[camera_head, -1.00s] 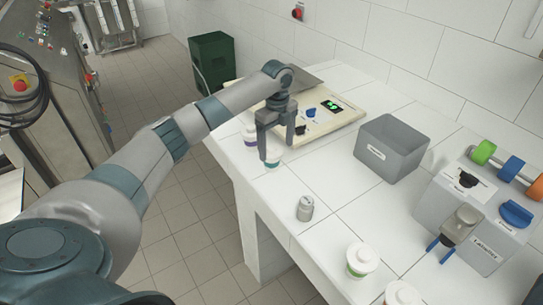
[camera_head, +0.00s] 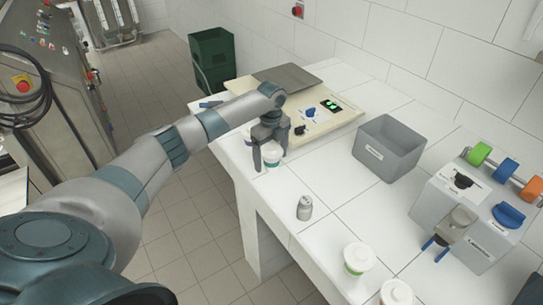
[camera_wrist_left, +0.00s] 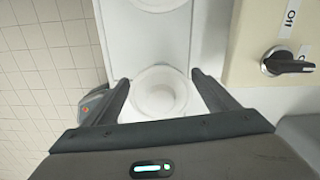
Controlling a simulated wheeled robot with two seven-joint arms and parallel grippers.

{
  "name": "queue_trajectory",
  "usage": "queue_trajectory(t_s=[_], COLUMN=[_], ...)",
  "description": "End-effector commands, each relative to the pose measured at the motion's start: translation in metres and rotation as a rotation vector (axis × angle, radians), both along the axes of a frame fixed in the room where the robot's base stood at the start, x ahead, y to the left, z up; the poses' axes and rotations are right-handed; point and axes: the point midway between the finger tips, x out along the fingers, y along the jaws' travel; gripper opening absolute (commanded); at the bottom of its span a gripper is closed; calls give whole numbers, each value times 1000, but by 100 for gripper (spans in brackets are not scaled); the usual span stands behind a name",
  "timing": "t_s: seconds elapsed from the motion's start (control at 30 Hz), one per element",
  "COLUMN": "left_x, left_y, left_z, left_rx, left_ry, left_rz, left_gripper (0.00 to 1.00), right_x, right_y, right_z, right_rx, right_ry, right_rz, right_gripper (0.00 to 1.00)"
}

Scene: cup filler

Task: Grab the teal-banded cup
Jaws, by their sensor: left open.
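The teal-banded cup (camera_head: 272,154) stands upright on the white counter near its left edge. My left gripper (camera_head: 270,149) points down over it with its fingers open, one on either side of the cup. In the left wrist view, the round white cup (camera_wrist_left: 158,93) sits between the two finger tips of my left gripper (camera_wrist_left: 160,80), with small gaps visible at its sides. Its band is hidden from that angle. A second cup with a purple band (camera_head: 247,134) stands just behind it, partly covered by my gripper. My right gripper is not in view.
A cream scale-like device (camera_head: 318,118) with a green display stands close behind the gripper. A grey bin (camera_head: 388,149), a small metal can (camera_head: 304,208), a green-banded cup (camera_head: 358,259), another white cup (camera_head: 396,293) and a grey dispenser (camera_head: 470,215) stand to the right.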

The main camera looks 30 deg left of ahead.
Motion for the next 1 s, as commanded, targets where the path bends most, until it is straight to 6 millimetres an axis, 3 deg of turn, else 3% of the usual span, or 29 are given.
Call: queue_trajectory(t_s=[0.2,0.67,0.87,1.0], left_x=[0,0,0,0], left_y=[-2,-2,-2,-2], left_z=[-17,-18,-18,-18], left_rx=[0,0,0,0], left_ry=[0,0,0,0], left_rz=[-1,-1,-1,-1], left_gripper=[80,80,34,33], right_x=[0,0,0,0], right_y=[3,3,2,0], right_z=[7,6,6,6], right_rx=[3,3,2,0], right_ry=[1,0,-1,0], right_rz=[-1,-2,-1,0], right_gripper=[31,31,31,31])
